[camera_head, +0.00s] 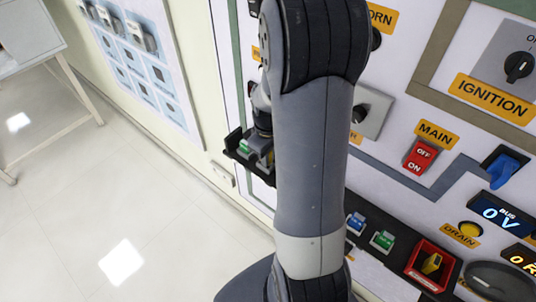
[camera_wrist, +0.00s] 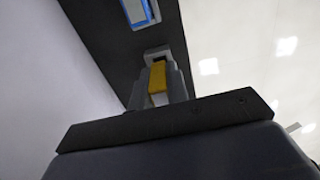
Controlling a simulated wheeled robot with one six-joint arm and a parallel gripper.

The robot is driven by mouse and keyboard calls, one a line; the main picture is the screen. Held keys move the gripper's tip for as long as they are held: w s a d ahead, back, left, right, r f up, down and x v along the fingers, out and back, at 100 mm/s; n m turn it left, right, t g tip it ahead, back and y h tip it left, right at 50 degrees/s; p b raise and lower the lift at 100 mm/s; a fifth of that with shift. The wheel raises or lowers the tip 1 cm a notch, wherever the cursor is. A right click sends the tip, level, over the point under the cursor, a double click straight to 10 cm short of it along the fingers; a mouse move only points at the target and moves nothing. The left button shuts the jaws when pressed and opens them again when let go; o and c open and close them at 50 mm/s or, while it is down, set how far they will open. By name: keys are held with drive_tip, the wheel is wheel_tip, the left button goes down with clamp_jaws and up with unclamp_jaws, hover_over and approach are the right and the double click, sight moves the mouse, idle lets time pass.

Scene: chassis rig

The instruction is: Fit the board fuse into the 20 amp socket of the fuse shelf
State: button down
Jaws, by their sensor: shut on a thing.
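The yellow board fuse (camera_wrist: 157,79) is between the two grey fingers of my gripper (camera_wrist: 160,88), which is shut on it. In the wrist view the fuse's far end is at a pale socket (camera_wrist: 156,54) on the dark fuse shelf (camera_wrist: 112,38). I cannot tell whether it is in the socket or just short of it. In the head view the shelf (camera_head: 398,254) runs along the lower board, and my arm covers its middle. My gripper (camera_head: 264,160) shows partly at the shelf's left part. The held fuse and the amp markings cannot be made out there.
A green fuse (camera_head: 245,147) sits left of my gripper; blue (camera_head: 355,223) and green (camera_head: 383,240) ones sit right of my arm. A blue fuse (camera_wrist: 137,11) shows beyond the socket. A red holder (camera_head: 414,266) with a yellow piece is further right.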

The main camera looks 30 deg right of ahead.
drive_tip(key=shift+f+b, duration=0.3)
drive_tip(key=shift+f, duration=0.2)
drive_tip(key=shift+r+p, duration=0.3)
drive_tip(key=shift+r, duration=0.15)
drive_tip(key=shift+f+b, duration=0.55)
idle(1.6)
drive_tip(key=c, duration=1.3)
unclamp_jaws()
wheel_tip(320, 180, up, 11)
drive_tip(key=shift+f, duration=0.1)
